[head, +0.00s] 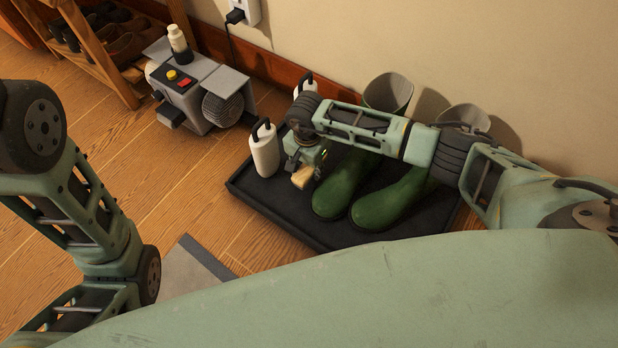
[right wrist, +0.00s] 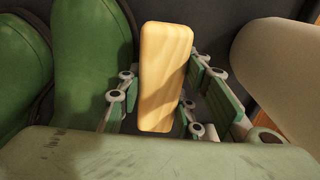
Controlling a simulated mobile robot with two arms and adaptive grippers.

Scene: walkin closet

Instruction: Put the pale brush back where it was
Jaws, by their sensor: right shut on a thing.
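The pale brush (right wrist: 164,78) is a light wooden block held between the fingers of my right gripper (right wrist: 165,108) in the right wrist view. In the head view the brush (head: 303,177) hangs below my right gripper (head: 307,166), over the black tray (head: 262,204), between a white bottle and the green boots. I cannot tell whether it touches the tray. My left arm shows at the left of the head view, but its gripper is out of view.
Green boots (head: 338,190) stand on the tray, right of the brush. A white bottle with a black handle (head: 264,152) stands close on its left, another (head: 306,86) behind. A grey machine (head: 200,88) and a shoe rack (head: 110,50) stand farther left. Wooden floor (head: 150,200) lies clear between.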

